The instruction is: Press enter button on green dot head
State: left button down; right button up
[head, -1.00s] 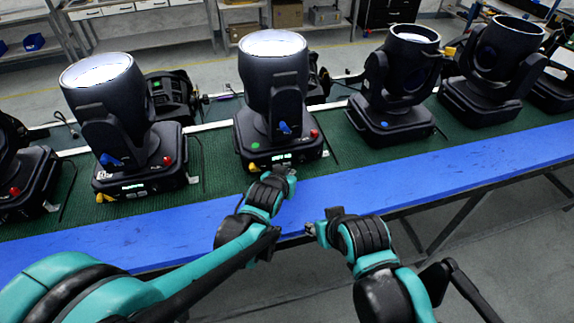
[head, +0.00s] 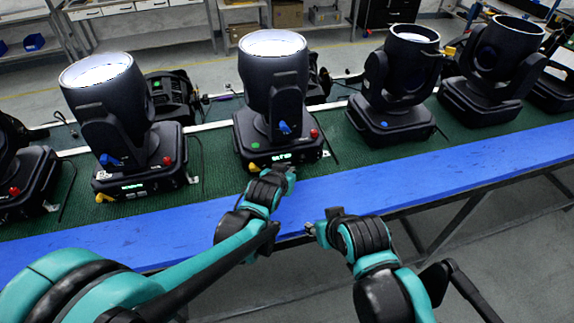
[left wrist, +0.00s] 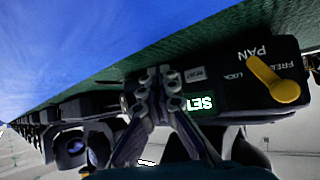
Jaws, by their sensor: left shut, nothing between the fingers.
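The green dot head (head: 272,95) is a black moving-head light with a green dot on its base, standing upright on the green belt in the middle of the head view. Its lit display (head: 268,159) is on the front face of the base, and shows close up in the left wrist view (left wrist: 200,103). My left gripper (head: 290,169) is shut and empty, its tips at the base front beside the display. In the left wrist view the fingers (left wrist: 160,72) are at the button panel; I cannot tell whether they touch. My right gripper (head: 312,228) hangs in front of the blue edge, its jaws unclear.
Other black heads stand left and right on the belt, including one with a blue dot (head: 392,90). The blue rail (head: 420,165) runs along the front. A yellow lever (left wrist: 272,80) is on the panel near my left gripper.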

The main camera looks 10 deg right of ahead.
aim_at(294, 195)
pick_arm(q)
jog(key=shift+w, duration=0.35)
jog(key=shift+s, duration=0.2)
dwell(0.4)
jog(key=shift+s, duration=0.6)
jog(key=shift+s+d, duration=0.1)
jog(key=shift+s, duration=2.45)
